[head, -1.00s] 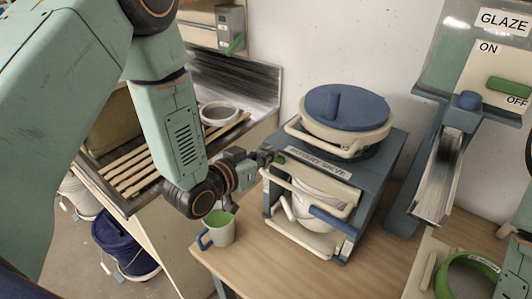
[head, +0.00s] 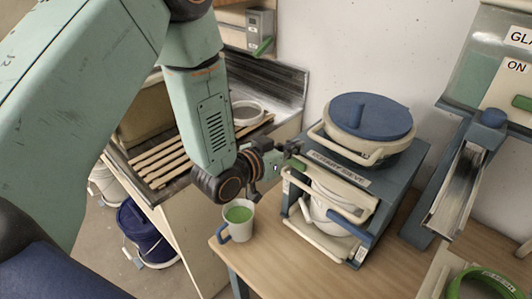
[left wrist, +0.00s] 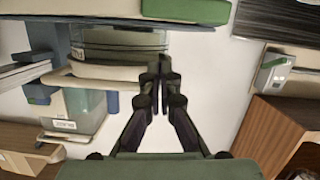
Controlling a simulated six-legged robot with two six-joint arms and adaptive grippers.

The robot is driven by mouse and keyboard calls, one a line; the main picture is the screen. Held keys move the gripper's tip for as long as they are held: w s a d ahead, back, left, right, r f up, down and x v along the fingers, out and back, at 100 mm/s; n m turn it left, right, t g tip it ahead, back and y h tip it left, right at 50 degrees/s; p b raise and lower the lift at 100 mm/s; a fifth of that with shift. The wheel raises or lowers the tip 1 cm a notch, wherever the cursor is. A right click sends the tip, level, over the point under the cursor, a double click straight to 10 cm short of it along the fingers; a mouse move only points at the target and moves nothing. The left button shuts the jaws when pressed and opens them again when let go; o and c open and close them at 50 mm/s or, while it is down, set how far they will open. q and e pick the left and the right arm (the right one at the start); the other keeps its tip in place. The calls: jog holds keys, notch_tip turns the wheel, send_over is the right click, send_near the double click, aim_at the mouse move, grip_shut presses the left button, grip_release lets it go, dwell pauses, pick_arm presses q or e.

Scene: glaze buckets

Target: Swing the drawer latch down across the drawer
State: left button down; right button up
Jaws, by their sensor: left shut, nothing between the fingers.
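The rotary sieve box (head: 395,190) stands on the wooden table with a cream-framed drawer (head: 330,200) in its front. A small green piece, which looks like the drawer latch (head: 299,164), sits at the box's upper left front corner. A green bar, likely the same latch, shows at the top of the left wrist view (left wrist: 185,10). My left gripper (head: 292,148) is just above and left of this green piece. Its fingers are shut and empty, as the left wrist view (left wrist: 160,75) shows. I cannot tell whether they touch the latch. My right gripper is out of view.
A white mug (head: 238,220) with green inside stands at the table's left edge, below my left wrist. A blue-lidded sieve pot (head: 368,118) sits on the box. The glaze dispenser (head: 490,75) is at the right. A slatted rack (head: 165,160) lies at the left.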

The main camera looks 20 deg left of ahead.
pick_arm(q)
jog(key=b+v, duration=0.1)
jog(key=v, duration=0.9)
jog(key=shift+s, duration=0.15)
jog(key=shift+f, duration=0.15)
